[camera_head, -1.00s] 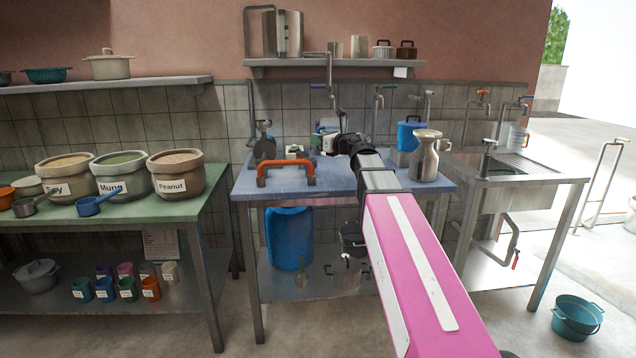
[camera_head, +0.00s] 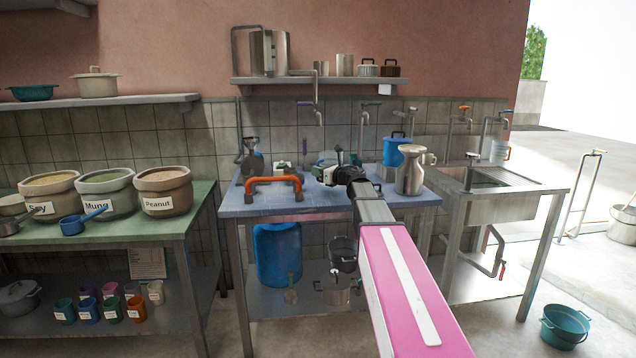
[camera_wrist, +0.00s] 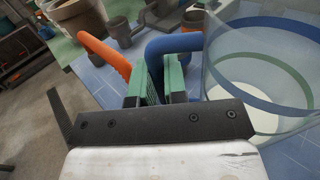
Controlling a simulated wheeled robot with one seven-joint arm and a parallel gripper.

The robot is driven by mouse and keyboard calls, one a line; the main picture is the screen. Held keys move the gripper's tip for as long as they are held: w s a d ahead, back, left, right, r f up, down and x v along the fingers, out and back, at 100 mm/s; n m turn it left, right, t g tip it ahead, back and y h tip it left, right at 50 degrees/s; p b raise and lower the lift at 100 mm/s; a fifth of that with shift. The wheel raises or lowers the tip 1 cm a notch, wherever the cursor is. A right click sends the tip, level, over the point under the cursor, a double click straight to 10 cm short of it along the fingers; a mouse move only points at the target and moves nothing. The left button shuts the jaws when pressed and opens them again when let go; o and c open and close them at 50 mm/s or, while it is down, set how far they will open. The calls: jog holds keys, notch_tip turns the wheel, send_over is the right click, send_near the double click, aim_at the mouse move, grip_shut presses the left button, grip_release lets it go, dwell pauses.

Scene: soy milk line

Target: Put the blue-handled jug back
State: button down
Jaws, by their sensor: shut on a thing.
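In the head view my gripper (camera_head: 336,173) is over the blue-topped table (camera_head: 240,203), and the jug is not clearly visible behind my arm. I cannot tell whether the jug touches the table.
An orange handle (camera_head: 272,182) is at the table's front left, close beside my gripper in the wrist view (camera_wrist: 106,58). A metal flask (camera_head: 409,172) and a blue container (camera_head: 394,150) stand to the right. A sink (camera_head: 490,180) is further right. Taps hang above the table.

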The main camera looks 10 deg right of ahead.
jog(key=shift+f, duration=2)
jog(key=shift+f, duration=0.1)
jog(key=c, duration=1.2)
grip_release()
jog(key=shift+o, duration=0.2)
jog(key=v, duration=1.2)
